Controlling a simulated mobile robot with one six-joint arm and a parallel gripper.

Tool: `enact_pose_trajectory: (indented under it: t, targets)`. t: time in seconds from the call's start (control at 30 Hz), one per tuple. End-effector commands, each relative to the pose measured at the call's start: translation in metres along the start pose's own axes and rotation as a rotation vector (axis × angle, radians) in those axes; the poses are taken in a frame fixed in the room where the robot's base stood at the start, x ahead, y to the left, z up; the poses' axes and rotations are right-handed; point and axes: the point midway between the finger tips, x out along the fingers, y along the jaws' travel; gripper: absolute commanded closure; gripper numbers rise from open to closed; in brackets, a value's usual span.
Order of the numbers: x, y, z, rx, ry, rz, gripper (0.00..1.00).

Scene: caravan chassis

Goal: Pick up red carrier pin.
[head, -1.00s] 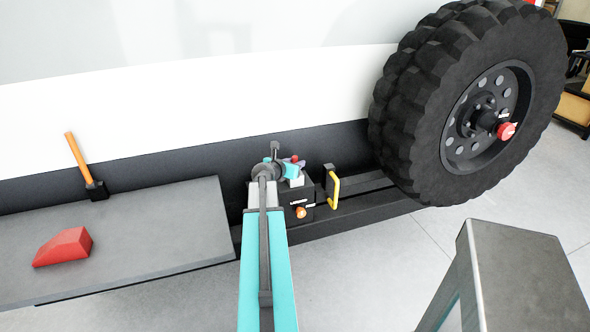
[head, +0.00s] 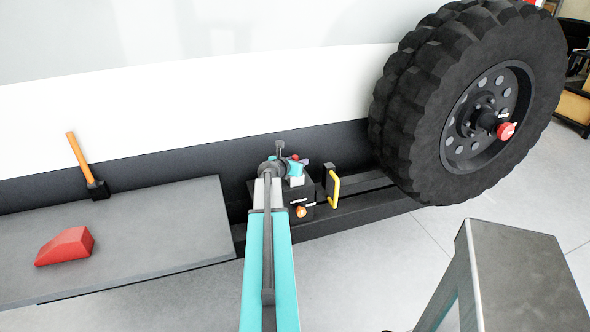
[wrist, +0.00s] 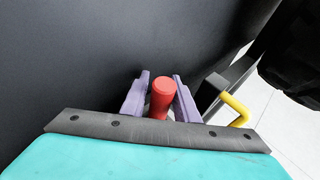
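The red carrier pin (wrist: 162,98) stands up between the two purple fingers of my gripper (wrist: 161,92) in the wrist view. A narrow gap shows on each side of it, so the fingers look open around it. Its lower end is hidden behind the wrist edge. In the head view only a small red bit of the pin (head: 295,157) shows beside my gripper (head: 301,161), above a black box (head: 323,208); my wrist hides most of that spot.
A yellow handle (head: 334,190) is just right of the gripper, and an orange knob (head: 301,212) is below it. A large wheel (head: 410,110) stands farther right. A grey shelf (head: 150,225) at left bears a red wedge (head: 66,246) and a hammer (head: 82,165).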

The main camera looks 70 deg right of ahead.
Motion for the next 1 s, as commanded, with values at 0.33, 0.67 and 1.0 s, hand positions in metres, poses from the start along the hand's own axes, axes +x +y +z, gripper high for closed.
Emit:
enact_pose_trajectory:
  t: [0.33,0.67,1.0]
  targets:
    - [0.000,0.000,0.000,0.000,0.000,0.000,1.00]
    - [-0.002,0.000,0.005,0.002,0.000,0.000,1.00]
    - [-0.015,0.000,0.038,0.002,-0.002,0.000,1.00]
